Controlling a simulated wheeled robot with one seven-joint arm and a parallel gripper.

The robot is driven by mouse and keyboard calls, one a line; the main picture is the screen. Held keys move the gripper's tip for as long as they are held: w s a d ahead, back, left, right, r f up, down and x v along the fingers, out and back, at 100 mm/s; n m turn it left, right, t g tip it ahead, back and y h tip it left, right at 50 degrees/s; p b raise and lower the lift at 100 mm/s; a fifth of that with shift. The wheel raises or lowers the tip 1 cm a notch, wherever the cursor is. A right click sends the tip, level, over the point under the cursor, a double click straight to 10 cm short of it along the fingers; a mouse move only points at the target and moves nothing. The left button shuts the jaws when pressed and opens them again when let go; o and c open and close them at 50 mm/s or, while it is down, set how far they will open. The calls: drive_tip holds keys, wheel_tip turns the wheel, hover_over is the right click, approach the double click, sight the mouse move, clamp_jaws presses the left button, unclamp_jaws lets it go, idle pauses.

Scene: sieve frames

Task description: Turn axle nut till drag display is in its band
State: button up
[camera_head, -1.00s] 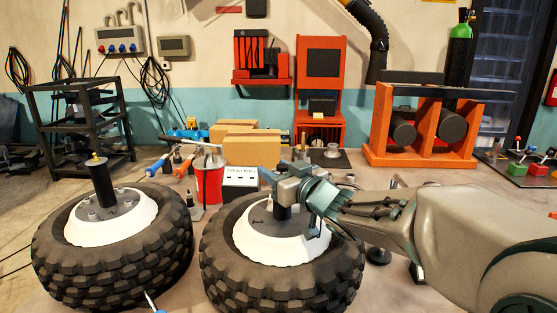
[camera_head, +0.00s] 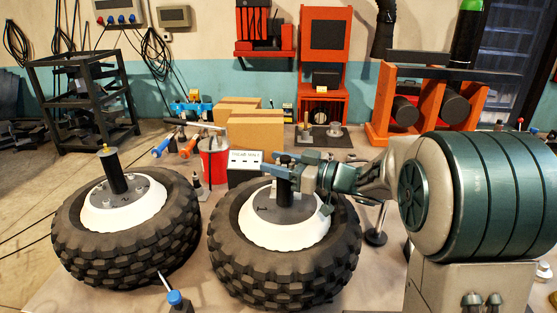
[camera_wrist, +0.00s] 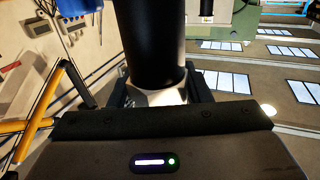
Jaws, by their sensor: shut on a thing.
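Two knobbly black tyres with white hubs lie flat. The right wheel (camera_head: 285,265) has a dark upright axle post (camera_head: 284,192), and my gripper (camera_head: 286,164) is at its top. In the wrist view a black cylinder (camera_wrist: 150,45) ends in a silver faceted piece, which looks like the axle nut (camera_wrist: 163,97). My gripper (camera_wrist: 160,90) is shut on that piece, one dark finger on each side. The left wheel (camera_head: 125,250) has a bare post (camera_head: 113,172) with a brass tip. A white-faced box (camera_head: 245,160) stands behind the wheels; its lettering and any reading are too small to tell.
A red-and-white can (camera_head: 213,160) and cardboard boxes (camera_head: 256,130) stand behind the wheels. A blue-capped tool (camera_head: 175,298) is at the front, between the tyres. A black rack (camera_head: 82,100) is at left, an orange stand (camera_head: 383,103) at right. My arm covers the right side.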

drive_tip(key=shift+r, duration=0.1)
drive_tip(key=o, duration=1)
drive_tip(key=shift+a, duration=0.1)
drive_tip(key=v, duration=0.7)
drive_tip(key=shift+d+b, duration=0.3)
drive_tip(key=shift+s, duration=0.1)
